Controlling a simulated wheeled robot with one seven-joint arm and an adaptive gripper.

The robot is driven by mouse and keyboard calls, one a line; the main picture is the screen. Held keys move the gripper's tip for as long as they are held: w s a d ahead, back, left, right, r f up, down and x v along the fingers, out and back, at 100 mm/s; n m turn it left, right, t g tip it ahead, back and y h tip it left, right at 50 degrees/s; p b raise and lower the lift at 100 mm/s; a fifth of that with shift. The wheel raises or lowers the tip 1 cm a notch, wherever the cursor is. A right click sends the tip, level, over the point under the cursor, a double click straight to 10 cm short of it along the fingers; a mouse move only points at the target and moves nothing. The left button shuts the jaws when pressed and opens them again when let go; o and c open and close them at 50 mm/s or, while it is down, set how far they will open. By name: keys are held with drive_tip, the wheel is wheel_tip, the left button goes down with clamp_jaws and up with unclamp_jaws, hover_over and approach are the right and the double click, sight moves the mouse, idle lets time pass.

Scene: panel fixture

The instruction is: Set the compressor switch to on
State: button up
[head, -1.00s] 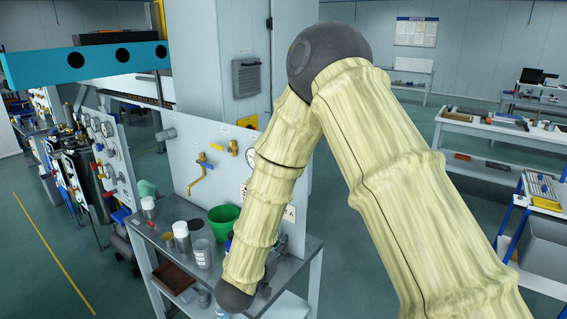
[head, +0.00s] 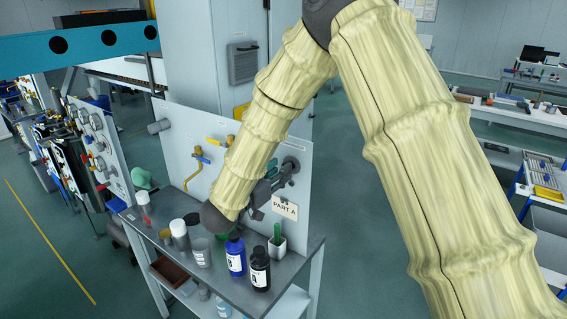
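An upright grey panel (head: 178,128) stands at the back of a workbench. A dark round fitting (head: 291,163) sits on its right part; it may be the compressor switch, but no label or setting is readable. My gripper (head: 277,182) is in front of the panel's right part, just below and left of this fitting. It points up and right toward the panel. Whether it touches anything cannot be told. Its fingers are small and dark, and their opening is unclear. My arm's pale sleeve hides the middle of the panel.
A yellow-handled pipe valve (head: 196,160) is on the panel's left. A "PART A" sign (head: 285,208) hangs below the gripper.

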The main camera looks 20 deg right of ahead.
drive_tip(key=p+x, duration=0.1)
drive_tip(key=x, duration=0.2)
drive_tip(key=shift+w, duration=0.1)
drive_tip(key=shift+r, duration=0.1)
drive_tip(key=shift+c, duration=0.2)
clamp_jaws()
